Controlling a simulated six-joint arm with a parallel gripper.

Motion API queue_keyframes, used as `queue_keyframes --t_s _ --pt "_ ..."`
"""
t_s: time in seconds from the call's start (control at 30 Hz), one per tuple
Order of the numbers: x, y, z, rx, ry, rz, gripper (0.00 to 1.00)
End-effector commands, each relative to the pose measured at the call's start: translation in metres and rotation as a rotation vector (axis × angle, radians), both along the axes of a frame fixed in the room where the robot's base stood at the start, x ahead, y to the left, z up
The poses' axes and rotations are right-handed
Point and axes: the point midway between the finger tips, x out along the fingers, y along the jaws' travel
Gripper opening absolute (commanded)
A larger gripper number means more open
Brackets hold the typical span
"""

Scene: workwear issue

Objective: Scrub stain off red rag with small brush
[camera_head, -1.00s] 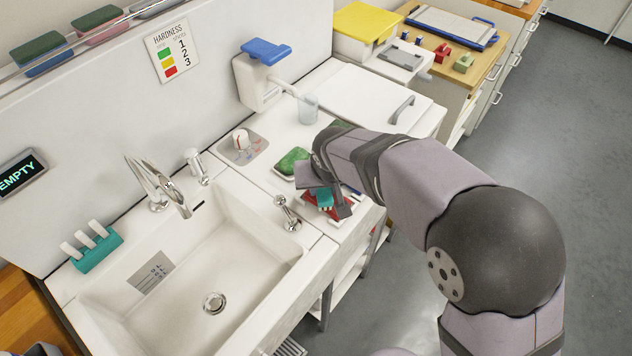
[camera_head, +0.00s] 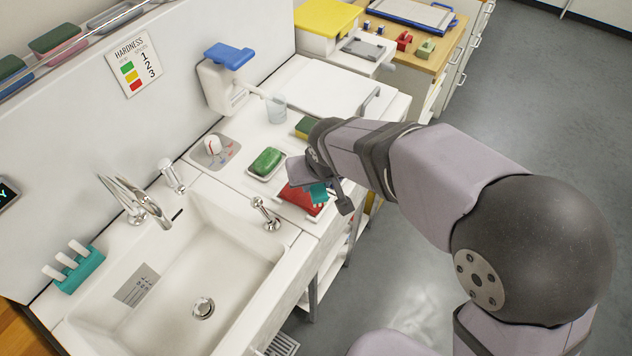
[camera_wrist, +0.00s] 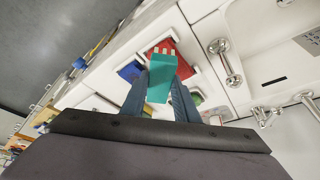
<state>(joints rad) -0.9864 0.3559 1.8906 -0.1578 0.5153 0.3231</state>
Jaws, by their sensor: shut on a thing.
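My gripper (camera_wrist: 160,95) is shut on a small teal brush (camera_wrist: 162,78) with pale bristle tufts. The brush also shows in the head view (camera_head: 318,193), over the right part of the red rag (camera_head: 298,198). The rag lies on a white tray (camera_head: 284,205) on the counter right of the sink. In the wrist view, the red rag (camera_wrist: 181,66) shows beyond the brush. I cannot tell whether the bristles touch it. I see no stain; the brush and gripper hide part of the rag.
A green soap-like block (camera_head: 267,160) sits in a dish behind the rag. A small tap (camera_head: 265,213) stands close to its left, beside the sink (camera_head: 215,275). A blue item (camera_wrist: 130,72) lies next to the rag. A clear cup (camera_head: 276,108) is further back.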

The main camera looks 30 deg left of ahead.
Motion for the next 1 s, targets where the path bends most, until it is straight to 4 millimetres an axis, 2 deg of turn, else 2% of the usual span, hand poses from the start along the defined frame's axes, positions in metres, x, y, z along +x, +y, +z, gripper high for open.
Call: queue_keyframes --t_s 0.03,0.33,0.77,0.87,1.0 --pt "0.000 0.000 0.009 0.001 -0.001 0.000 0.07" --pt "0.000 0.000 0.032 0.002 -0.001 0.000 0.07" --pt "0.001 0.000 0.033 0.002 -0.001 -0.002 0.07" --pt "0.006 -0.004 0.033 0.002 -0.001 -0.015 0.07" --pt "0.026 -0.019 0.033 0.002 -0.001 -0.066 0.07"
